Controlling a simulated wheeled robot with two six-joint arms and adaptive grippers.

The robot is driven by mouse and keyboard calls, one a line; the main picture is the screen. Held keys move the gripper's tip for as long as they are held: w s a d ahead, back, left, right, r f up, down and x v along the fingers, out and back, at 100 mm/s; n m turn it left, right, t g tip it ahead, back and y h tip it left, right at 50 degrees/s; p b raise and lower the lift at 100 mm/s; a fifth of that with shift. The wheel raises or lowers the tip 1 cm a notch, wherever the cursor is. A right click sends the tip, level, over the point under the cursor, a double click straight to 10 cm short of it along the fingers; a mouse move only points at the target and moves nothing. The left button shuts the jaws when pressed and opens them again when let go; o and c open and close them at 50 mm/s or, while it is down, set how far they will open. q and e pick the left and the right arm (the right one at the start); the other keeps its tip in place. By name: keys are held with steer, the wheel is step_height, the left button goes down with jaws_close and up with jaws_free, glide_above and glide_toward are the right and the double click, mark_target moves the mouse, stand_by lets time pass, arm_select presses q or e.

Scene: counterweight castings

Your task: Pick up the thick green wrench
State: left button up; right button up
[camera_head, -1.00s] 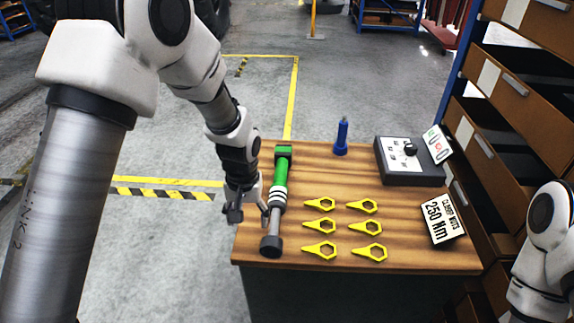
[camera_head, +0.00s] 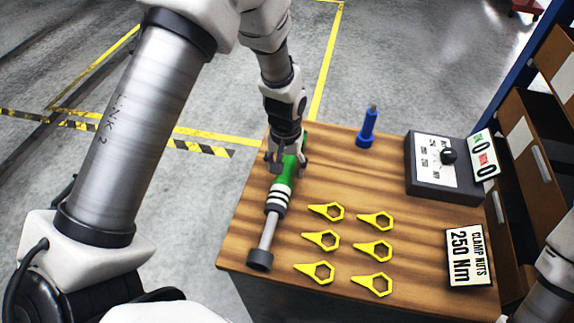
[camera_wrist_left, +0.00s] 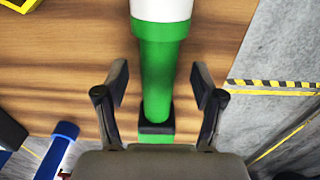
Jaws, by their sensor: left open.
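The thick green wrench (camera_head: 283,180) lies along the left side of the wooden table. It has a green body, black and white bands, a grey shaft and a dark round end toward the near edge. My left gripper (camera_head: 287,165) is over the green part, partly hiding it. In the left wrist view the green wrench (camera_wrist_left: 158,75) runs between the two spread fingers of my left gripper (camera_wrist_left: 158,95), with gaps on both sides. The left gripper is open and holds nothing. My right arm shows at the lower right edge, but its gripper is out of view.
Several yellow ring tags (camera_head: 320,240) lie right of the wrench. A blue tool (camera_head: 367,128) stands at the back. A grey control box (camera_head: 425,180) and a 250 Nm sign (camera_head: 467,257) are on the right. Bare wood (camera_head: 240,235) shows at the left edge.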

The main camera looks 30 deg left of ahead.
arm_select(q)
steer(key=shift+w+f, duration=0.3)
steer(key=shift+f, duration=0.3)
steer(key=shift+w+f, duration=0.3)
steer(key=shift+f, duration=0.3)
steer(key=shift+s+r, duration=0.1)
steer(key=shift+s, duration=0.05)
steer(key=shift+c, duration=0.3)
steer(key=shift+s+r, duration=0.1)
steer(key=shift+s, duration=0.1)
steer(key=c, duration=0.5)
jaws_close()
steer(key=shift+r, duration=0.15)
